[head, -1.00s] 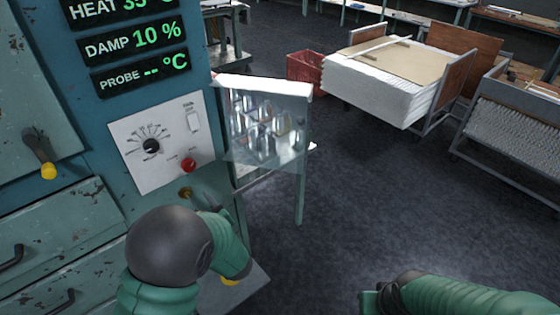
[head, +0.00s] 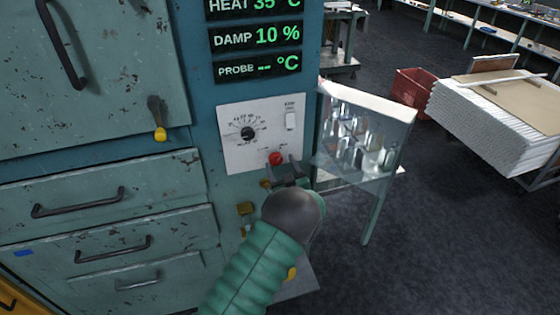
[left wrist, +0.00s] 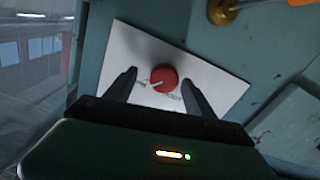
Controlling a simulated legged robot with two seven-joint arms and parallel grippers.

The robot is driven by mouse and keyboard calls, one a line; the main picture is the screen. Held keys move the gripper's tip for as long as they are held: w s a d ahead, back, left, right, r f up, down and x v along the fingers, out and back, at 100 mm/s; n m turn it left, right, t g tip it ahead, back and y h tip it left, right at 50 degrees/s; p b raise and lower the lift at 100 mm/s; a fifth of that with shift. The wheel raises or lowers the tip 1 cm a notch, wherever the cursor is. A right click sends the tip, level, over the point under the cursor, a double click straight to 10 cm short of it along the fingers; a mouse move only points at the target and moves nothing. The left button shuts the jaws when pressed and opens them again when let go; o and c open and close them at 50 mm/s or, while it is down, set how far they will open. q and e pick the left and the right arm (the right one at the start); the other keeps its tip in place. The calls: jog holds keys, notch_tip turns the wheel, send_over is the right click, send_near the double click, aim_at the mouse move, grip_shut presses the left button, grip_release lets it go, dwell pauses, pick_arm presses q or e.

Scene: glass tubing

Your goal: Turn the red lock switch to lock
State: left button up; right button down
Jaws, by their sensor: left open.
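The red lock switch (head: 275,158) is a round red knob low on the white control panel (head: 235,150) of the blue-green cabinet. In the left wrist view the red knob (left wrist: 164,79) has a pale pointer line toward its lower left, with small labels beside it that I cannot read. My left gripper (head: 288,172) is open just below the knob in the head view. In the left wrist view its fingers (left wrist: 160,85) stand apart on either side of the knob, with visible gaps. My right gripper is not in view.
The panel also has a black dial (head: 247,134) and a white rocker switch (head: 291,121). A brass fitting (head: 245,209) sits below. A glassware stand (head: 367,102) is close on the right.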

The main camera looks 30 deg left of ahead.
pick_arm(q)
jog(key=shift+w+a+r, duration=0.1)
jog(key=shift+w+a, duration=0.15)
jog(key=shift+a, duration=0.1)
jog(key=shift+w+a, duration=0.1)
jog(key=shift+a, duration=0.2)
jog(key=shift+a+f, duration=0.3)
jog(key=shift+a, duration=0.3)
jog(key=shift+c, duration=1.7)
jog(key=shift+w+d, duration=0.1)
jog(key=shift+d, duration=0.25)
jog(key=c, duration=0.7)
jog(key=shift+c, duration=1.3)
jog(key=shift+a, duration=0.1)
jog(key=shift+c, duration=0.3)
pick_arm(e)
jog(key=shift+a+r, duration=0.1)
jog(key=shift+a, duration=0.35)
pick_arm(q)
jog(key=shift+f, duration=0.1)
